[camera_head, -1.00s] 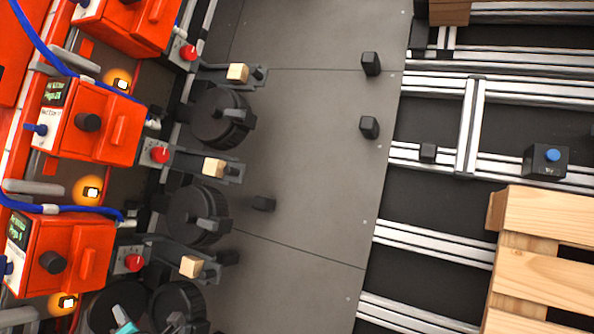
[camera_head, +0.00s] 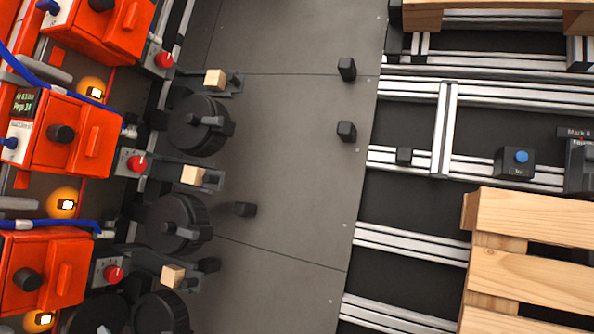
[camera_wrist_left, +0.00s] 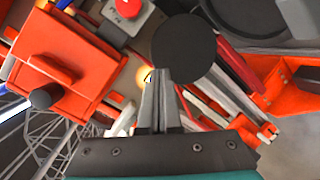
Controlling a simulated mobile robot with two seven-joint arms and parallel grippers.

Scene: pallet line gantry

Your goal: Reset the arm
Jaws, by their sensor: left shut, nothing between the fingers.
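My left gripper (camera_wrist_left: 162,88) shows only in the left wrist view, with its two grey fingers together and nothing between them. A dark round disc (camera_wrist_left: 184,48) appears just beyond the fingertips; I cannot tell whether they touch. An orange box with a dark knob (camera_wrist_left: 62,70) is to the left of the fingers, and a red button (camera_wrist_left: 128,8) is above them. Neither gripper shows in the head view. My right gripper is in neither view.
Orange boxes (camera_head: 70,130), black wheels (camera_head: 198,122) and wooden blocks (camera_head: 193,174) line the left side in the head view. A grey floor strip (camera_head: 285,160) holds small dark posts. A wooden pallet (camera_head: 530,220) and metal rails (camera_head: 410,240) are at right.

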